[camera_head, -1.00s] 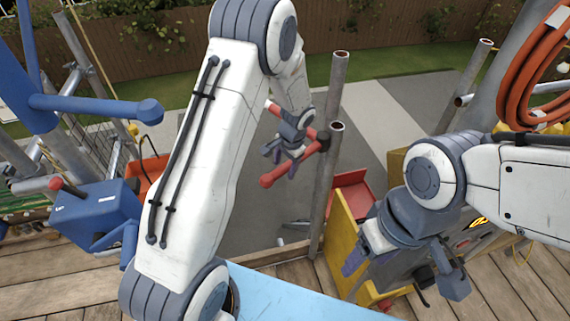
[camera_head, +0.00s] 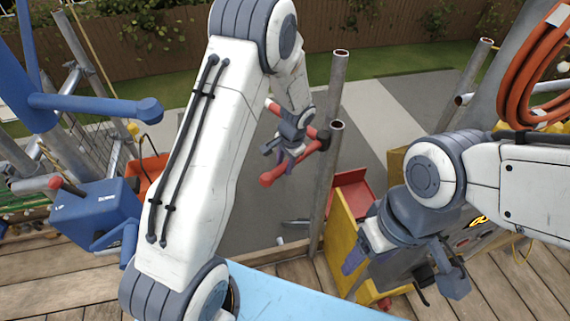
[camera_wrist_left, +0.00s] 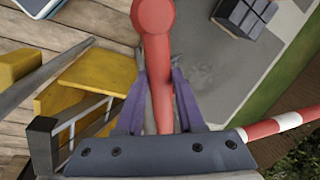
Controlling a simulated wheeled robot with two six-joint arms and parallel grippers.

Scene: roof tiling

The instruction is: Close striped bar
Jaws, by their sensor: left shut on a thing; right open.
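The striped bar shows red and white at the lower right of the left wrist view (camera_wrist_left: 285,125). In the head view, a short red-white piece (camera_head: 273,107) shows behind my left arm. A red rod with a rounded end (camera_wrist_left: 154,60) runs between the purple fingers of my left gripper (camera_wrist_left: 158,98), which is shut on it. In the head view, my left gripper (camera_head: 283,156) is at this red rod (camera_head: 275,178), beside the upright grey pole. How the rod joins the striped piece is hidden. My right gripper (camera_head: 405,272) is open and empty at the right.
Two grey poles (camera_head: 329,185) stand right of my left gripper. A yellow box with a red tray (camera_head: 352,196) lies beyond my right gripper. A blue surface (camera_head: 285,297) is in front. Orange hose (camera_head: 525,75) hangs at the upper right.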

